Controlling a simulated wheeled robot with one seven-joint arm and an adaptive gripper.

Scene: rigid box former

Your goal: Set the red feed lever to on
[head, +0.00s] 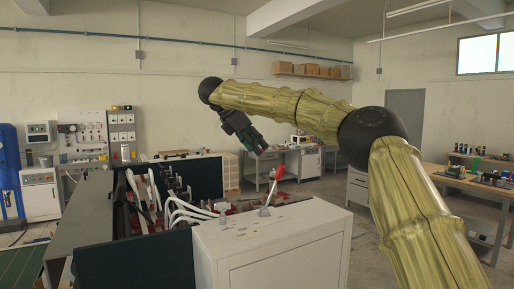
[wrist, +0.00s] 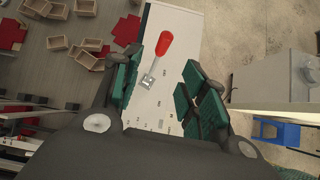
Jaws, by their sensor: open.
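The red feed lever (head: 275,176) has a red grip on a thin metal rod and stands on the white cabinet top at the front of the machine. In the head view it leans up and to the right. In the wrist view the red grip (wrist: 165,43) shows between my open fingers, with its rod running down to a small square metal base (wrist: 148,82). My gripper (head: 262,149) hangs above the lever, apart from it in the head view, with its green-padded fingers (wrist: 161,88) open and empty. Lettering near the base is too small to read.
The white cabinet (head: 285,245) belongs to a machine with white curved tubes (head: 190,212) and dark panels to its left. The wrist view shows small open boxes (wrist: 87,7) and red pieces beside the cabinet. Workbenches (head: 480,185) stand at right; open floor lies between.

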